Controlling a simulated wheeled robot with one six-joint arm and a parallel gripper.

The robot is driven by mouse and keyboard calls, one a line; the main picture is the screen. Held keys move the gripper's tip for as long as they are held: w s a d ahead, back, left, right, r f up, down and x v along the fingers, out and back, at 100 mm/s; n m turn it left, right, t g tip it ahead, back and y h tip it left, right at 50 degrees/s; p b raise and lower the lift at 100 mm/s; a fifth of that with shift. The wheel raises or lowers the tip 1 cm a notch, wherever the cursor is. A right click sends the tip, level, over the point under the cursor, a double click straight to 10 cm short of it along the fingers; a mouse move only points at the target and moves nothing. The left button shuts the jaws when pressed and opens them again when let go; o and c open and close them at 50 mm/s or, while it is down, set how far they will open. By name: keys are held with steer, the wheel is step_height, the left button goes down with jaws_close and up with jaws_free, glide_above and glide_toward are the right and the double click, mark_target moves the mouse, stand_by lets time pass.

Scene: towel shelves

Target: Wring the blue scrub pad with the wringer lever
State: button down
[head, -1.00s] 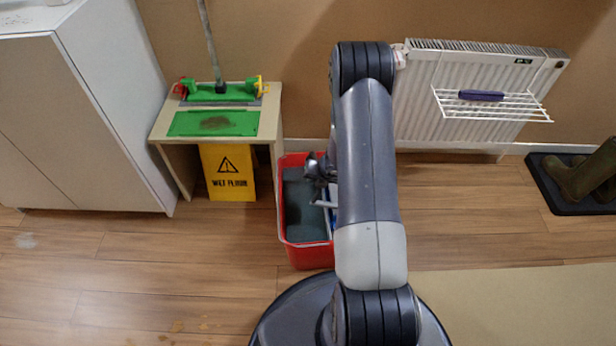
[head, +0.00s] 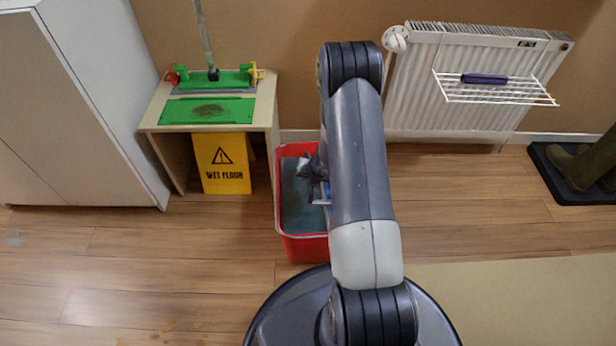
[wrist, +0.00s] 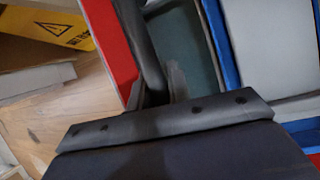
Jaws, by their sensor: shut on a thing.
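The red bucket (head: 303,248) stands on the floor left of my arm, with a dark grey-green inside. Its red wall (wrist: 118,45) shows in the wrist view, with a blue-rimmed grey part (wrist: 265,45) at the right that looks like the wringer. My gripper (head: 313,168) is over the bucket, largely behind my arm. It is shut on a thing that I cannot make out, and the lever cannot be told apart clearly. A dark blue-purple pad (head: 484,79) lies on the white wire rack at the radiator; I cannot tell whether another pad is in the wringer.
A small table (head: 272,100) with a green board (head: 180,110) and a mop stand is at the left, with a yellow wet-floor sign (head: 222,165) below it. A cabinet (head: 70,120) stands further left. The radiator (head: 420,90) is at the back.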

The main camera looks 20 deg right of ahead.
steer(key=shift+w+a, duration=0.35)
steer(key=shift+a, duration=0.05)
steer(key=c, duration=1.5)
jaws_free()
steer(key=shift+a, duration=0.1)
steer(key=shift+c, duration=0.2)
steer(key=shift+o, duration=0.9)
steer(key=shift+f, duration=0.1)
steer(key=shift+s, duration=0.1)
steer(key=p+v, duration=0.4)
steer(key=v, duration=0.7)
steer(key=shift+f, duration=0.1)
